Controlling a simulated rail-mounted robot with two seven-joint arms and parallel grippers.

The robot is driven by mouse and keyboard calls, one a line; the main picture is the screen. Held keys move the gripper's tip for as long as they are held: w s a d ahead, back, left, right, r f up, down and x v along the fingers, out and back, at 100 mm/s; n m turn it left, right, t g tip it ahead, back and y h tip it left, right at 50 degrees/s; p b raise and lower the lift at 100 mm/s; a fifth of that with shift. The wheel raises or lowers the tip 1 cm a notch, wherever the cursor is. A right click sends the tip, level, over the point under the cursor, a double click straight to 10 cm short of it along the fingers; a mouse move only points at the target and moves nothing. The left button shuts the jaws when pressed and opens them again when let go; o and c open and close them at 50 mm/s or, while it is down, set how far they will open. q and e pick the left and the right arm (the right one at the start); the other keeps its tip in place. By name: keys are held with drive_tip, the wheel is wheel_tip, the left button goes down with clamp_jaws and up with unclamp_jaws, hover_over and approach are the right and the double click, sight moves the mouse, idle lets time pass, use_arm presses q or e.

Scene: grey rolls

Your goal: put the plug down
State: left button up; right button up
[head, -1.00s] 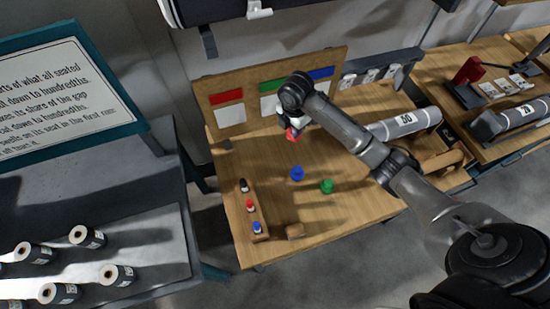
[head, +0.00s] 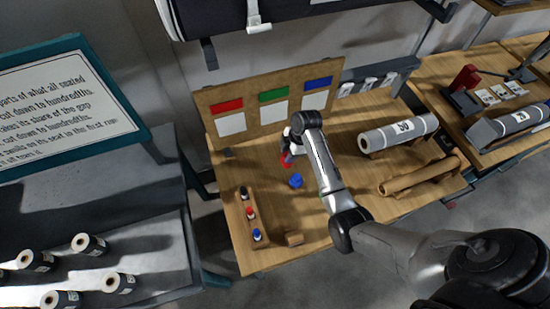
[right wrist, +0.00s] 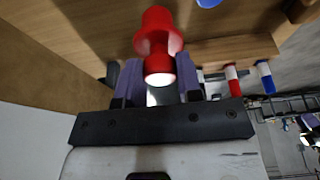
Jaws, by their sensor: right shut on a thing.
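My right gripper (head: 289,152) is shut on a red plug (head: 286,160) over the wooden table (head: 250,170), in front of the label board. The right wrist view shows the red plug (right wrist: 158,38) between its two fingers (right wrist: 160,88). I cannot tell whether the plug touches the table. A blue plug (head: 295,181) stands on the table, nearer and slightly right of the red one; its edge shows in the right wrist view (right wrist: 209,2). The green plug is hidden behind my right arm. My left gripper is not in view.
The board (head: 270,97) carries red, green and blue labels over white cards. A marker rack (head: 244,226) and a small wooden block (head: 293,238) lie near the front left. A grey roll (head: 400,133) and a brown roll (head: 420,175) lie right. Table left of the plugs is clear.

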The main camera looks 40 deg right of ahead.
drive_tip(key=shift+w+a+f+b, duration=0.25)
drive_tip(key=shift+w+f, duration=0.65)
drive_tip(key=shift+f, duration=0.35)
drive_tip(key=shift+w+a+f+b, duration=0.25)
drive_tip(key=shift+w+f, duration=0.7)
drive_tip(key=shift+f, duration=0.25)
drive_tip(key=shift+w+a+f+b, duration=0.25)
drive_tip(key=shift+w+f, duration=0.65)
drive_tip(key=shift+f, duration=0.35)
drive_tip(key=o, duration=0.8)
drive_tip(key=shift+f, duration=0.1)
drive_tip(key=shift+c, duration=0.2)
